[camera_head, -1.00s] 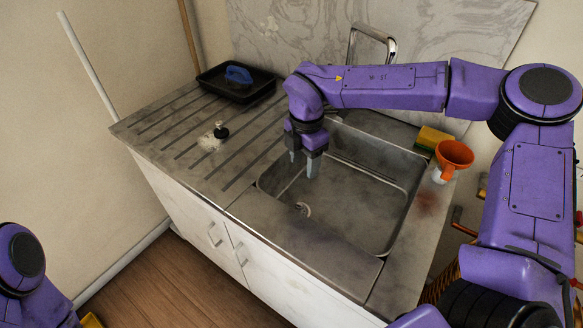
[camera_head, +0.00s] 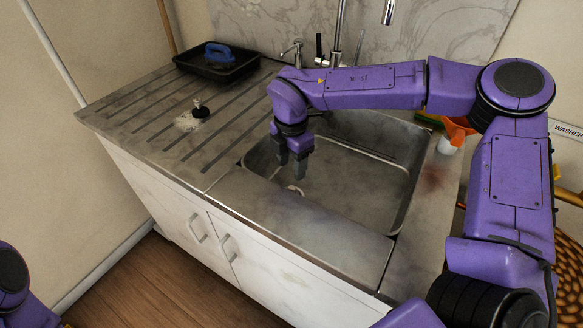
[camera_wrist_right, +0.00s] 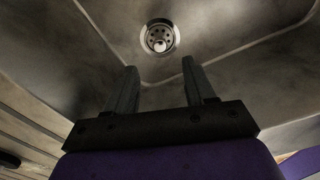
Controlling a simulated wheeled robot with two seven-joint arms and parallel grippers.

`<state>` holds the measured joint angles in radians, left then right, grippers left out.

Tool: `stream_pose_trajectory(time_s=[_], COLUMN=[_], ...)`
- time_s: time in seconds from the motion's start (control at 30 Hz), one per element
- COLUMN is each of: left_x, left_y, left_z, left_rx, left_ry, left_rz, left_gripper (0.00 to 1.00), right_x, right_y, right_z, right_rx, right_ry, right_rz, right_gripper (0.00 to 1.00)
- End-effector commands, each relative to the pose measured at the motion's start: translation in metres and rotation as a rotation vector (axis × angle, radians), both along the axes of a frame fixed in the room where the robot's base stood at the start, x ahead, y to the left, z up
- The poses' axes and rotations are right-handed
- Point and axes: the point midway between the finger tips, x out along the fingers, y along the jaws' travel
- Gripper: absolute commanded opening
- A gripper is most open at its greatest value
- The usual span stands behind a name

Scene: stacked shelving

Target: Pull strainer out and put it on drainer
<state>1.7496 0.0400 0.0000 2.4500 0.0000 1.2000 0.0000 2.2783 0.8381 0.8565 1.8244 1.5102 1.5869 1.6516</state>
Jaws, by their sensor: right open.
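The strainer (camera_head: 295,190) is a small, light, round piece seated in the drain of the metal sink (camera_head: 350,188). In the right wrist view the strainer (camera_wrist_right: 159,38) shows as a perforated disc with a pale centre knob, just beyond my fingers. My right gripper (camera_head: 291,170) points down into the sink, open and empty, above and close to the strainer. In the wrist view its fingers (camera_wrist_right: 160,72) are apart with nothing between them. The ribbed drainer (camera_head: 150,112) is left of the sink. My left gripper is out of view; only part of that arm shows.
A black tub (camera_head: 215,68) with a blue-handled brush (camera_head: 220,50) stands at the drainer's back. A dark-knobbed stopper (camera_head: 200,108) sits on the drainer. Taps (camera_head: 338,30) rise behind the sink. The drainer's front is clear.

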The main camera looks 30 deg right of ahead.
Motion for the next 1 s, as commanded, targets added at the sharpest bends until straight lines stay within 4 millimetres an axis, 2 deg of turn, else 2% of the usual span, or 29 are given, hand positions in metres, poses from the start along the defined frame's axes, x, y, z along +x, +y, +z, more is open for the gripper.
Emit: stream_pose_trajectory(time_s=[0.4,0.6,0.83,0.87,1.0], left_x=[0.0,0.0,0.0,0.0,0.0], left_y=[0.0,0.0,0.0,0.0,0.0], left_z=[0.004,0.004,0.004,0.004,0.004], left_rx=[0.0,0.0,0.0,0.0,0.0], left_ry=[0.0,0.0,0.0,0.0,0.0], left_rz=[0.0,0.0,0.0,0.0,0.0], left_gripper=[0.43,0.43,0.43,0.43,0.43], right_x=[-0.001,0.0,0.0,0.0,0.0], right_y=[0.0,0.0,0.0,0.0,0.0], right_z=[-0.08,-0.096,-0.097,-0.097,-0.097], right_rx=[0.0,0.0,0.0,0.0,0.001], right_ry=[0.005,0.0,0.0,0.0,0.0], right_rz=[-0.001,-0.001,-0.001,-0.001,-0.001], right_gripper=[0.54,0.54,0.54,0.48,0.02])
